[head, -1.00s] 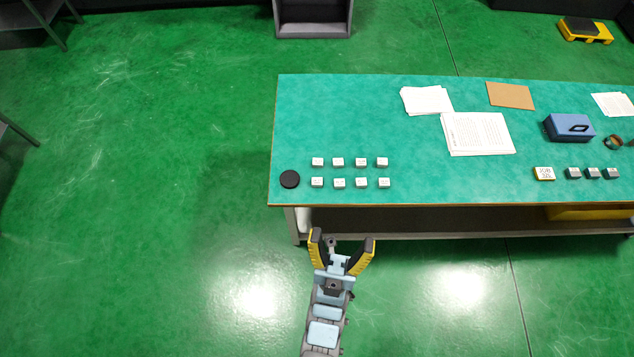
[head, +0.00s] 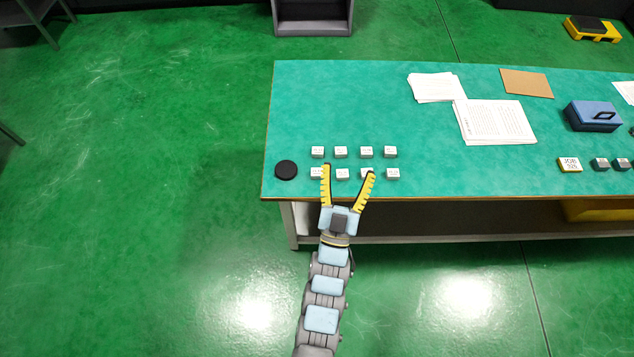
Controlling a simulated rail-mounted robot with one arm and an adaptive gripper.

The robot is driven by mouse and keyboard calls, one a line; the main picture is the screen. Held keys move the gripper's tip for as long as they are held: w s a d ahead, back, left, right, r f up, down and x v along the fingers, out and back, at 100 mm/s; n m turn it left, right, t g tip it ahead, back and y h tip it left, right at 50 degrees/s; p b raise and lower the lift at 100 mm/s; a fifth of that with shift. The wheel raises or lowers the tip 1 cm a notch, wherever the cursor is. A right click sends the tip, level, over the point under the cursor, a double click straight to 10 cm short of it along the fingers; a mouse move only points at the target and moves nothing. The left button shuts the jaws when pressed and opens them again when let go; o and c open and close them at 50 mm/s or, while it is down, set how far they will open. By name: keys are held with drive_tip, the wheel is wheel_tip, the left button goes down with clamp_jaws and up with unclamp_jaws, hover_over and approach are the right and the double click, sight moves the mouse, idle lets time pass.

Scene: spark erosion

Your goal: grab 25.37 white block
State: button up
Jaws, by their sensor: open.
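Several small white blocks stand in two rows on the green table (head: 450,175). The back row holds blocks at the left end (head: 317,152), beside it (head: 341,152), then (head: 366,152) and the right end (head: 390,152). The front row includes a left block (head: 315,173), a block between my fingers (head: 342,174), one partly behind my right fingertip (head: 365,173) and a right-end block (head: 392,173). Their labels are too small to read, so I cannot tell which is 25.37. My gripper (head: 348,174) is open, its yellow fingers reaching over the table's front edge around the second front block.
A black disc (head: 286,170) lies left of the blocks. Papers (head: 495,121), a brown board (head: 526,83), a blue box (head: 592,116), a JOB block (head: 569,165) and dark blocks (head: 601,164) are farther right. The table's middle is clear.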

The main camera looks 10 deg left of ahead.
drive_tip(key=w+a+f+n+g+y+b, duration=0.1)
drive_tip(key=w+a+f+g+b, duration=0.15)
drive_tip(key=f+b, duration=0.4)
drive_tip(key=w+a+f+g+b, duration=0.1)
drive_tip(key=w+f+g+b, duration=0.15)
drive_tip(key=f, duration=0.75)
drive_tip(key=n+g+y+b, duration=0.2)
drive_tip(key=g+b, duration=0.3)
drive_tip(key=b, duration=0.4)
approach(317, 176)
drive_tip(key=b+x, duration=0.1)
drive_tip(key=x, duration=0.3)
drive_tip(key=b+x, duration=0.1)
drive_tip(key=x, duration=0.1)
drive_tip(key=shift+w+d+r+b, duration=0.1)
drive_tip(key=shift+w+d+b, duration=0.05)
drive_tip(key=shift+d+b, duration=0.15)
drive_tip(key=shift+a+b+x, duration=0.15)
drive_tip(key=shift+b+x, duration=0.25)
drive_tip(key=shift+x, duration=1)
drive_tip(key=shift+a+b+x, duration=0.15)
drive_tip(key=shift+b+x, duration=0.25)
drive_tip(key=shift+x, duration=1.05)
drive_tip(key=c, duration=1.4)
